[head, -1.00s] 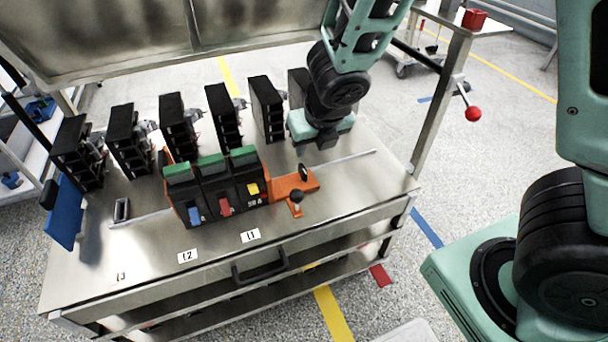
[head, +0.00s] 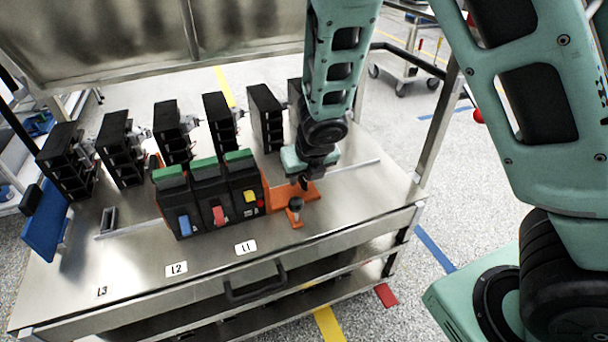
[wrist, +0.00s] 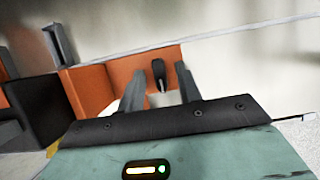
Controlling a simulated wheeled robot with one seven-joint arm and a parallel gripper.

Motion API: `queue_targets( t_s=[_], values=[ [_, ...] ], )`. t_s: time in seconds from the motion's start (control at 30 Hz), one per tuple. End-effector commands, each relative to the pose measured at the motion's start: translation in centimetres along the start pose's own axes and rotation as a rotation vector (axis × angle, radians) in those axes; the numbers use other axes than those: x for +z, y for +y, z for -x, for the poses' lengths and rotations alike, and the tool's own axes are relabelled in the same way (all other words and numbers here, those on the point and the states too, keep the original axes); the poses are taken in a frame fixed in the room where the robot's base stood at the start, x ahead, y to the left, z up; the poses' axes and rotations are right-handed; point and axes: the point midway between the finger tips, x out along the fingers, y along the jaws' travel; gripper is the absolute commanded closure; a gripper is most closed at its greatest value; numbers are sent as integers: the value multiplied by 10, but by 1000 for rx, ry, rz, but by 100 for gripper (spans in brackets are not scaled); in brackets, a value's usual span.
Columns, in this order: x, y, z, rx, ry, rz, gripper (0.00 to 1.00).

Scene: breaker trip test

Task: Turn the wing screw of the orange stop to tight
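The orange stop (head: 311,192) sits on the steel bench top at the right end of the breaker row. It also shows in the wrist view (wrist: 97,88). Its dark wing screw (wrist: 158,76) stands up between my two fingers in the wrist view, with a gap visible on both sides. In the head view my gripper (head: 304,184) is over the stop and hides the wing screw. My gripper is open and points down. I cannot tell how tight the screw is.
Three black breakers with green tops (head: 205,168) stand just left of the stop. A black-knobbed post (head: 295,205) rises from the stop's front tab. Several black modules (head: 120,145) line the back. The bench top is clear to the right, along the metal rail (head: 362,166).

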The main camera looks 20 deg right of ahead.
Motion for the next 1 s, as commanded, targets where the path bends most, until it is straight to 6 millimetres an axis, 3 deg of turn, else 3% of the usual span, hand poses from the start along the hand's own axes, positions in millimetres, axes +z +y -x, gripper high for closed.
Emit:
queue_targets(
  t_s=[0.03,0.13,0.17,0.57,1.0],
  values=[
    [0,0,0,0,0,0,71],
    [0,0,0,0,0,0,99],
    [0,0,0,0,0,0,100],
    [0,0,0,-19,0,-41,100],
    [1,2,2,-145,1,-344,100]
  ],
)
